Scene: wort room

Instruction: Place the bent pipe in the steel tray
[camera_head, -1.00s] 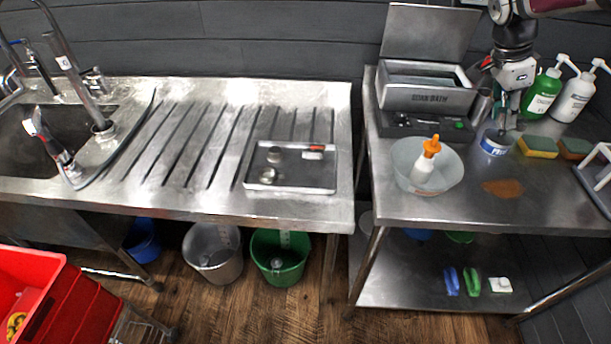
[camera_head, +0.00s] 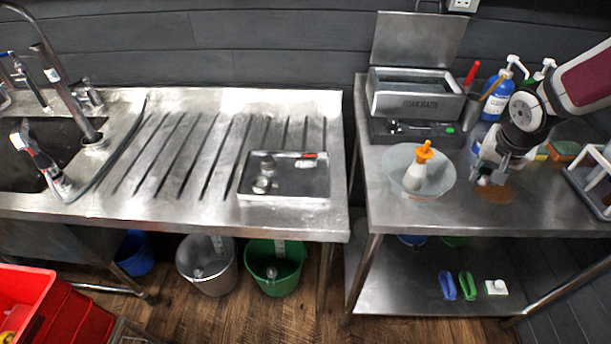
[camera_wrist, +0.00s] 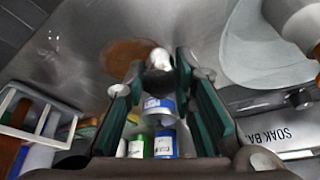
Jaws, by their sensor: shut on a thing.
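The steel tray (camera_head: 285,186) lies on the draining board of the sink counter, left of the gap between the tables. It holds a few small metal parts and a red-and-white item. My gripper (camera_head: 488,176) is over the right-hand table, right of the pale bowl and by the brown patch. It is shut on a small shiny metal piece, seemingly the bent pipe (camera_wrist: 159,59), which shows between the fingertips in the wrist view. The fingers hide much of it, so its bend is not clear.
A pale bowl (camera_head: 394,168) with an orange-topped bottle (camera_head: 417,170) stands left of my gripper. Behind are the soak bath box (camera_head: 417,101) and pump bottles (camera_head: 497,95). A rack (camera_head: 592,178) stands at right. A gap separates the two tables.

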